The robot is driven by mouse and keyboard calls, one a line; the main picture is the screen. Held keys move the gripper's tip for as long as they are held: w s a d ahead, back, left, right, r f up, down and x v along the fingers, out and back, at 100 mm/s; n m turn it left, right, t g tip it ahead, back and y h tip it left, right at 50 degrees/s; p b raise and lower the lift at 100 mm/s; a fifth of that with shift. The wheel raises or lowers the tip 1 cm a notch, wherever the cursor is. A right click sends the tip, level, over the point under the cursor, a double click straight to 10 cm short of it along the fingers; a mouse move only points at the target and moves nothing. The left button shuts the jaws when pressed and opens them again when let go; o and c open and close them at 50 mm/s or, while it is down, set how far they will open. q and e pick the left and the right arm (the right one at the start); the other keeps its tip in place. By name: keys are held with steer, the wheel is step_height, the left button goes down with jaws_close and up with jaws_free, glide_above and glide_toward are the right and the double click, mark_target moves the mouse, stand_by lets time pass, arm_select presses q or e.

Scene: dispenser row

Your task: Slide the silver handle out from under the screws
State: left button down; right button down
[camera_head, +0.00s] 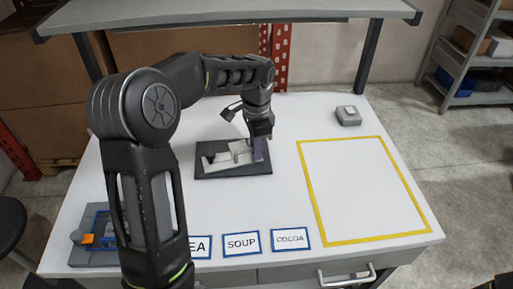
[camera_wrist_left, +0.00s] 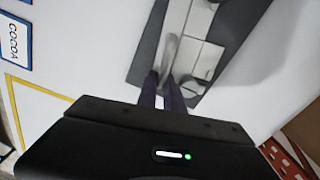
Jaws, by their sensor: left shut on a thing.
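A dark flat base (camera_head: 215,174) lies on the white table with a pale grey-white fixture (camera_head: 228,156) on it. In the left wrist view a slim silver handle (camera_wrist_left: 169,55) runs along the fixture's pale blocks. My left gripper (camera_head: 260,150) is at the right end of the fixture. In the left wrist view its dark purple fingers (camera_wrist_left: 163,92) are close on either side of the handle's near end, shut on it. A small rounded metal piece (camera_wrist_left: 190,88) sits beside the fingers. I cannot clearly make out the screws. My right gripper is not in view.
A yellow-outlined area (camera_head: 312,190) on the right is empty. A small grey box (camera_head: 348,115) stands behind it. Labels such as SOUP (camera_head: 241,243) and COCOA (camera_head: 290,239) line the front edge. A blue-grey tray (camera_head: 92,255) is at front left.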

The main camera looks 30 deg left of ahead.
arm_select(q)
steer(key=shift+s+d+b, duration=0.35)
steer(key=shift+s+d, duration=0.4)
steer(key=shift+s, duration=0.2)
steer(key=shift+s+d+b, duration=0.4)
steer(key=shift+s+d, duration=0.3)
steer(key=shift+s, duration=0.3)
steer(key=shift+s+d+b, duration=0.35)
steer(key=shift+s+d, duration=0.4)
steer(key=shift+s, duration=0.2)
steer(key=shift+r, duration=0.1)
step_height(320, 180, up, 6)
steer(key=p, duration=0.5)
